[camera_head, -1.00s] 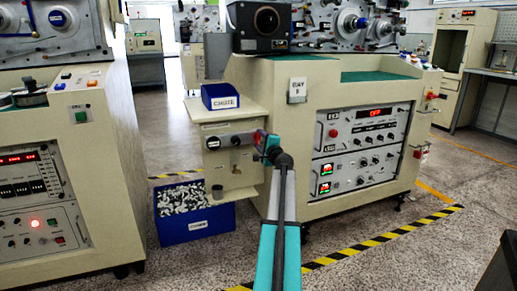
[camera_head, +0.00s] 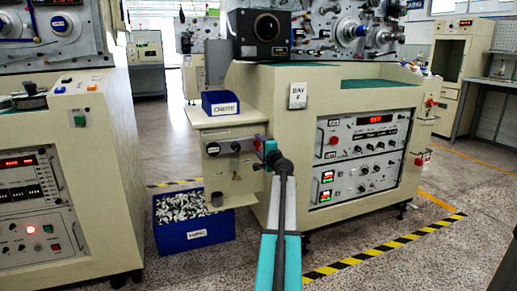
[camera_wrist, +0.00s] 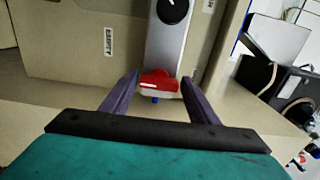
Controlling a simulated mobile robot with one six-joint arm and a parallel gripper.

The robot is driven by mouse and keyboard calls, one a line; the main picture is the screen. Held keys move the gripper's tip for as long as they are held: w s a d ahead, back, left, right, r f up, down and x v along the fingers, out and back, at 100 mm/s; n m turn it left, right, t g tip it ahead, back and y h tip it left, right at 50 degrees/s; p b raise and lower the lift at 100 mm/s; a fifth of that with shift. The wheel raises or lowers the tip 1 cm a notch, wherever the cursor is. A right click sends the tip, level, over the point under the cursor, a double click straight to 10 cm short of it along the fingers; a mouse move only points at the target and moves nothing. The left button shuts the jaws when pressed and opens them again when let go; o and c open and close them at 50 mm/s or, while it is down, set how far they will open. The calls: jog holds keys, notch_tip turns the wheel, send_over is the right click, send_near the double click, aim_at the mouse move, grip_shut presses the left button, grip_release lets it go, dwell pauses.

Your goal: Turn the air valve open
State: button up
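The air valve's red handle (camera_wrist: 158,80) sits at the lower end of a grey strip (camera_wrist: 167,45), below a black round knob (camera_wrist: 173,9) in the wrist view. A small blue part shows just under the handle. My gripper (camera_wrist: 160,78) is open, with one purple finger on each side of the red handle. I cannot tell whether either fingertip touches it. In the head view, my gripper (camera_head: 265,146) is at the right side of the beige side box (camera_head: 228,170), and the handle is mostly hidden there.
A blue tray (camera_head: 220,108) stands on the box's shelf. A blue bin (camera_head: 195,235) of pale pieces is on the floor below. The machine front with its instrument panel (camera_head: 365,150) is to the right. Another machine (camera_head: 60,180) stands at left. Striped tape marks the floor.

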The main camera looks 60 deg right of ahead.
jog(key=shift+o, duration=0.8)
jog(key=shift+s, duration=0.1)
jog(key=p+v, duration=0.3)
jog(key=v, duration=1)
jog(key=shift+s+a+p, duration=0.25)
jog(key=shift+a+p, duration=0.05)
